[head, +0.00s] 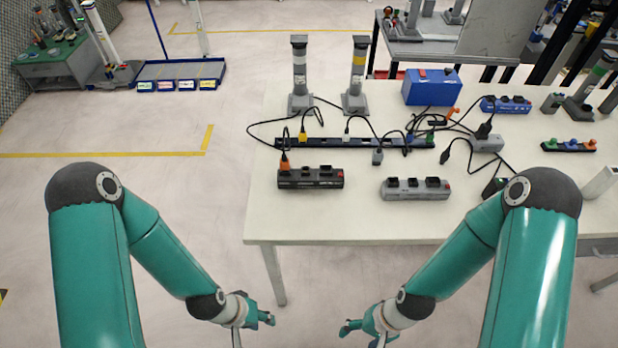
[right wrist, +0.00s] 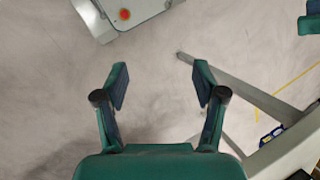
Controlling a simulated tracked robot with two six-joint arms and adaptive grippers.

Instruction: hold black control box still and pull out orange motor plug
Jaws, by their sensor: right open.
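The black control box (head: 310,178) lies near the front left edge of the white table in the head view. The orange motor plug (head: 285,164) stands in its left end, with a black cable rising from it. My left gripper (head: 268,319) is low in front of the table, below and left of the box, touching nothing. Its fingers are too small to tell whether they are apart. My right gripper (head: 347,327) is also low in front of the table; in the right wrist view its fingers (right wrist: 160,85) are spread and empty over bare floor.
A grey power strip (head: 415,189) lies right of the black box. Behind them are a long black strip (head: 350,143), two grey posts (head: 299,75) and a blue box (head: 432,88). Several cables cross the table. The table's front strip is clear.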

